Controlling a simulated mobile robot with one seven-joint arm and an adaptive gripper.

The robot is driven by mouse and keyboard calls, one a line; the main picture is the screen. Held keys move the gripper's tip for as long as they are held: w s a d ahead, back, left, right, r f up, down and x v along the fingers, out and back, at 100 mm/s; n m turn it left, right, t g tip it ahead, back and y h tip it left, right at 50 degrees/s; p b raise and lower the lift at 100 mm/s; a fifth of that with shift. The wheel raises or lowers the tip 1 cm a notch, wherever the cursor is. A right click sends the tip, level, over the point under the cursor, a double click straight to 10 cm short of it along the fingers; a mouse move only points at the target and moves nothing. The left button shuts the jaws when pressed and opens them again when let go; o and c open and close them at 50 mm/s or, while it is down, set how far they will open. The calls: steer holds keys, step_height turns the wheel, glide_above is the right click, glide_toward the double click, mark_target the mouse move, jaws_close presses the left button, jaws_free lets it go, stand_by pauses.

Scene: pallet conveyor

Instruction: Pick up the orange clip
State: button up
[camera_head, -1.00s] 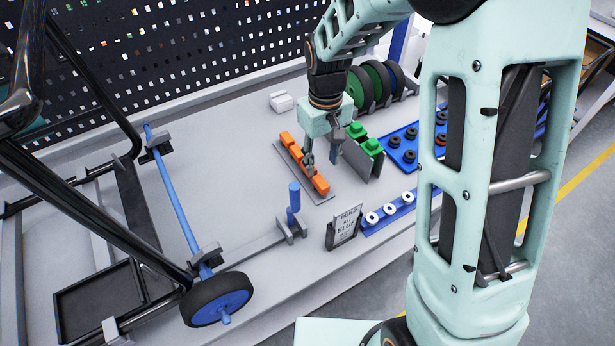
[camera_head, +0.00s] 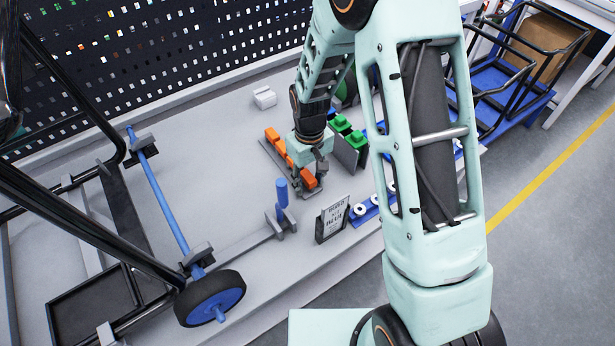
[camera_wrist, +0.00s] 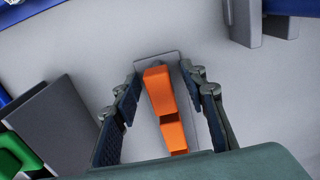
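Several orange clips stand in a row on a narrow grey strip (camera_head: 270,153) on the bench. In the head view one orange clip (camera_head: 271,134) is at the far end of the row, and the nearest clip (camera_head: 308,178) is partly hidden by my gripper (camera_head: 308,187). In the wrist view the end clip (camera_wrist: 161,95) lies between the two fingers of my gripper (camera_wrist: 165,100), with a gap on each side. The gripper is open and low over the strip's near end. Another orange clip (camera_wrist: 175,140) shows behind it, partly covered by the gripper body.
A blue upright post (camera_head: 282,192) on a grey bracket and a small sign (camera_head: 333,218) stand close in front. Green parts on a grey block (camera_head: 349,152) are just right of my gripper. A black frame with a wheel (camera_head: 211,298) fills the left.

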steer(key=shift+c, duration=0.6)
steer(key=c, duration=0.9)
steer(key=shift+c, duration=0.2)
